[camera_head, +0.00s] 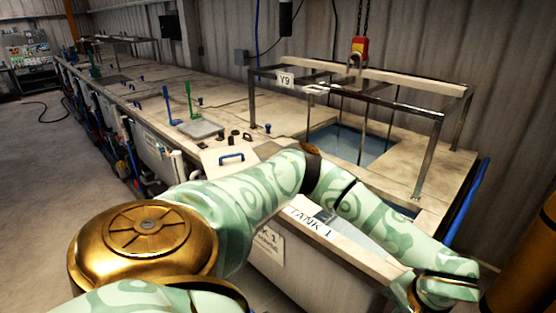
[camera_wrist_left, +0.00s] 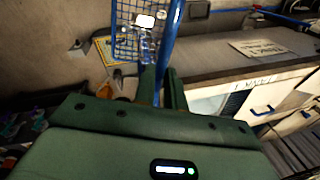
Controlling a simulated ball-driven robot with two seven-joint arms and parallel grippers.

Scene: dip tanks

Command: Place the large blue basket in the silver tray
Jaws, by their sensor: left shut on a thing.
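The large blue basket (camera_wrist_left: 125,32) is a blue wire mesh basket at the top of the left wrist view, with white and shiny things showing at its right side. A blue bar (camera_wrist_left: 168,45), which looks like its handle, runs down between the fingers of my left gripper (camera_wrist_left: 162,88). The gripper is shut on this bar. In the head view, my patterned left arm reaches across to the lower right; its fingers and the basket cannot be made out there. I cannot pick out the silver tray with certainty in either view. My right gripper is not in view.
A long line of tanks (camera_head: 255,153) runs into the background, with an open water-filled tank (camera_head: 350,145) near its front end. A metal frame (camera_head: 430,155) stands over it, below a hook (camera_head: 357,50). A yellow-edged panel (camera_wrist_left: 105,52) shows behind the basket.

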